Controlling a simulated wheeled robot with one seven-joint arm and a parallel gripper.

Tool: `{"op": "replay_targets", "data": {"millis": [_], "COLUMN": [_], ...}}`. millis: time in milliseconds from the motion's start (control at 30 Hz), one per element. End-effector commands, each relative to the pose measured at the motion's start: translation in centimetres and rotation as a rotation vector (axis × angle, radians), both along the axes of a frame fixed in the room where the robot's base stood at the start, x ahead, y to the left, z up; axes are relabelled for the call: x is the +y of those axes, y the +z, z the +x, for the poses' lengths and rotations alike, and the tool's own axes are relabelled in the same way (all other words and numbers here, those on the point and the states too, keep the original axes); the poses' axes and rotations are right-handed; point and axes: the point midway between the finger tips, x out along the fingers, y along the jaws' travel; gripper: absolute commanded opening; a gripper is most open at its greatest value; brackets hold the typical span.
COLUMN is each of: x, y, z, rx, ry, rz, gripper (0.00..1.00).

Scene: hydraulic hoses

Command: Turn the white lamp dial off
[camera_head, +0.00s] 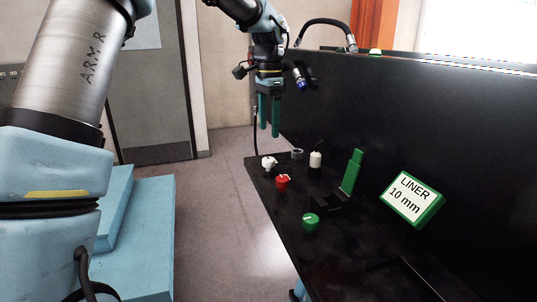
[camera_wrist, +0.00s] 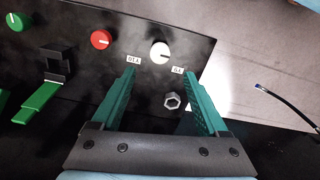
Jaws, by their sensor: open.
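The white lamp dial (camera_wrist: 160,52) is a round white knob on the black panel, between two small white labels. In the wrist view it lies just past and between my fingertips. Its pointer direction is too small to read surely. In the head view the dial (camera_head: 268,163) stands at the panel's far left edge. My gripper (camera_head: 269,132) points down above the far end of the panel with its green fingers apart and empty. It also shows in the wrist view (camera_wrist: 160,72), with nothing between the fingers. The fingers do not appear to touch the dial.
A red dial (camera_head: 283,182) and a green dial (camera_head: 311,222) stand nearer. A grey hex fitting (camera_wrist: 172,101), a white cylinder (camera_head: 316,160), a green lever (camera_head: 352,172) and a green-framed sign (camera_head: 412,198) are also here. A black wall (camera_head: 440,120) rises behind the panel.

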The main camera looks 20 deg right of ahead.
Motion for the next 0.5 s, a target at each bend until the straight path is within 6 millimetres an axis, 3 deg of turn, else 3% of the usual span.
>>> {"op": "replay_targets", "data": {"millis": [300, 500], "x": [0.1, 0.1], "y": [-5.7, -8.4], "z": [-0.1, -0.1], "rx": [0.004, 0.003], "ry": [0.002, 0.002], "rz": [0.004, 0.001], "gripper": [0.77, 0.77]}}
